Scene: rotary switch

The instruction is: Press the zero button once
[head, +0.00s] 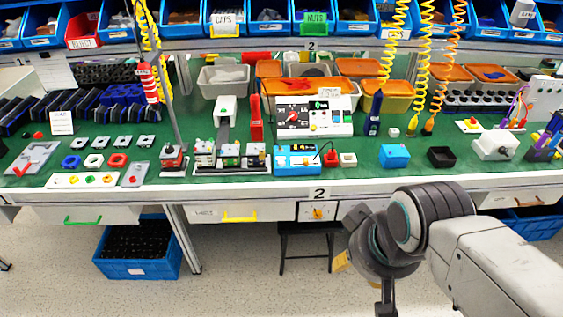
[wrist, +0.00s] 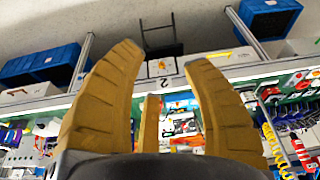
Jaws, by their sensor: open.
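No button label reads clearly as zero. A white panel with an orange rotary knob (head: 317,212) is under that edge. My gripper is in front of and below the bench, apart from all of these, and only partly visible in the head view. In the wrist view my gripper (wrist: 165,55) is open and empty, its yellow fingers spread.
The green bench top (head: 360,180) is crowded with fixtures, a blue box (head: 394,155) and a black box (head: 441,157). Coiled yellow hoses (head: 424,60) hang above. Drawers, a blue crate (head: 139,248) and a dark stool (head: 306,240) are below. Floor before the bench is open.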

